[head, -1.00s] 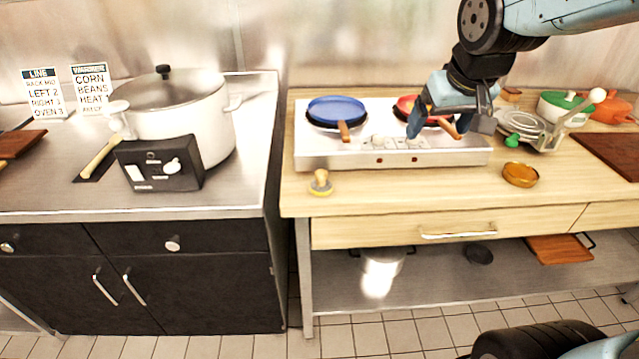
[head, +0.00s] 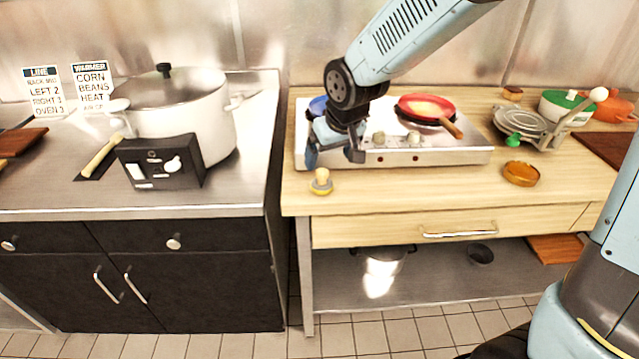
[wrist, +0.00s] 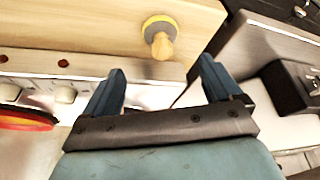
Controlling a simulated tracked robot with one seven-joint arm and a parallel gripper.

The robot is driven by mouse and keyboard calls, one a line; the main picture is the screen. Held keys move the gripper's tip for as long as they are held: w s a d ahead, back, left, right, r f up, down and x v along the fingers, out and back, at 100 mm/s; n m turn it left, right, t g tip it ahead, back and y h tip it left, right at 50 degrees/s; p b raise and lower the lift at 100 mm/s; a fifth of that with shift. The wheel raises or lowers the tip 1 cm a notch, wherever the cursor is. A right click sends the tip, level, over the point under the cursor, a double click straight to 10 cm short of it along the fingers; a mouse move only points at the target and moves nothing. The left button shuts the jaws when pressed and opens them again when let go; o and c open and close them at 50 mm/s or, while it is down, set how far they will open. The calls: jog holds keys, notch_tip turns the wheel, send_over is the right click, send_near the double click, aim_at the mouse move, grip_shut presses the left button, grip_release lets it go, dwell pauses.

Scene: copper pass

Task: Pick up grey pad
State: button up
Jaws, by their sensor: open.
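The grey pad (head: 321,189) is a small round pad with a yellow band and a pale wooden knob on top. It sits on the wooden counter, near its left front corner. It also shows in the wrist view (wrist: 158,24), with the knob pointing toward the gripper. My gripper (head: 334,160) is open and empty. It hangs above the front left part of the stove, a little behind and above the pad. In the wrist view the pad lies beyond the two spread fingers (wrist: 160,88), apart from them.
A two-burner stove (head: 440,154) holds a blue pan (head: 317,105), partly hidden by my arm, and a red pan (head: 424,104). An amber dish (head: 521,173) lies to the right. A gap separates this counter from the steel one with a white pot (head: 182,113). The counter around the pad is clear.

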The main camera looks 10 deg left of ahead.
aim_at(321, 169)
jog(key=shift+a+x, duration=0.15)
jog(key=shift+x, duration=2.3)
jog(key=shift+a+x, duration=0.1)
jog(key=shift+x, duration=2.35)
jog(key=shift+r, duration=0.1)
jog(key=shift+c, duration=0.3)
jog(key=c, duration=1.2)
jog(key=shift+o, duration=0.2)
jog(key=shift+w+v, duration=0.2)
jog(key=shift+v, duration=0.75)
jog(key=shift+w+v, duration=0.2)
jog(key=shift+v, duration=0.75)
jog(key=s+d+r, duration=0.8)
jog(key=d+r, duration=0.1)
jog(key=d, duration=0.1)
jog(key=shift+s+r, duration=0.25)
jog(key=shift+s, duration=0.15)
jog(key=shift+a, duration=0.1)
